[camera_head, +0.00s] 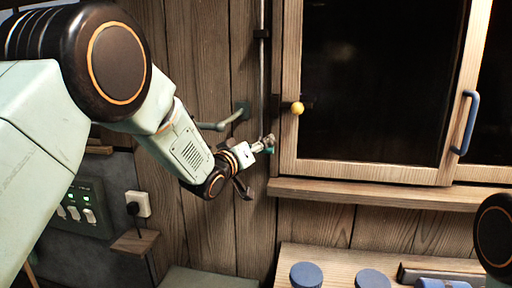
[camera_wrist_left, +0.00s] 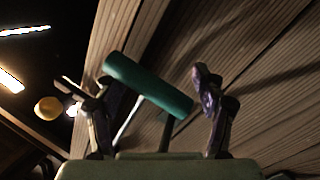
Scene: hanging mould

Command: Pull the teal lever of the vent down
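The teal lever (camera_wrist_left: 148,85) shows in the left wrist view as a thick teal bar on a thin stem, slanting down to the right between my left fingers. In the head view only a small teal part of it (camera_head: 270,150) shows at my left fingertips, beside the window frame. My left gripper (camera_head: 267,143) is at the lever. Its two fingers (camera_wrist_left: 153,88) stand apart, one on each side of the bar; I cannot tell whether they touch it. My right gripper is not in view. The vent itself cannot be made out.
A wooden window frame with a yellow knob (camera_head: 297,108) and sill (camera_head: 390,192) is close right of my left gripper. A grey-green bar (camera_head: 236,116) sticks out from the plank wall. Blue-capped jars (camera_head: 306,274) stand on a shelf below. A switch panel (camera_head: 85,208) is at left.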

